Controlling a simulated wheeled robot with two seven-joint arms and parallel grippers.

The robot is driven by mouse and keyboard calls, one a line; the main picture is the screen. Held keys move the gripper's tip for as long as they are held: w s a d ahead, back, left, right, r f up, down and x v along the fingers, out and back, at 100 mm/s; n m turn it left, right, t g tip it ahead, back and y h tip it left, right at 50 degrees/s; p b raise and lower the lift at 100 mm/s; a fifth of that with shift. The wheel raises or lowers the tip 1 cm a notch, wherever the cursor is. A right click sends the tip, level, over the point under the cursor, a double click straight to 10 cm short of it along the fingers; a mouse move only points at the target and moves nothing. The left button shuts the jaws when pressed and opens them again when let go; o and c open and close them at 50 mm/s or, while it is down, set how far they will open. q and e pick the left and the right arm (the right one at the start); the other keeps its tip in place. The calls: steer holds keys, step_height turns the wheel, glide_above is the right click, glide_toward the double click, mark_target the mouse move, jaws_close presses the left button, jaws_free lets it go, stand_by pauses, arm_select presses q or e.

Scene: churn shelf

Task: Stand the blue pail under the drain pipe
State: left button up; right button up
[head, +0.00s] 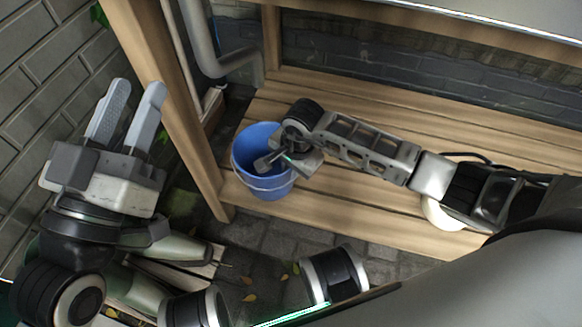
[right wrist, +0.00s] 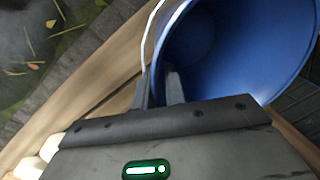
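The blue pail (head: 250,184) stands upright on the wooden slatted shelf (head: 345,215), near its left end. In the right wrist view the pail (right wrist: 255,45) fills the upper right, its mouth facing the camera. My right gripper (head: 277,165) is at the pail's near rim. Its fingers (right wrist: 160,85) are apart, seemingly one on each side of the rim; I see no firm grip. The grey drain pipe (head: 203,42) comes down behind the pail and bends right at its foot. My left gripper (head: 130,103) is open, empty and raised at the left, away from the pail.
A wooden post (head: 165,85) stands between my left gripper and the pail. A brick wall (head: 45,60) is at the far left. A rounded cream object (head: 440,213) sits under my right arm. The slats behind my right arm look clear. Paving with leaves lies below.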

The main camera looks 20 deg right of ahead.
steer(key=shift+o, duration=0.9)
steer(key=shift+r, duration=0.1)
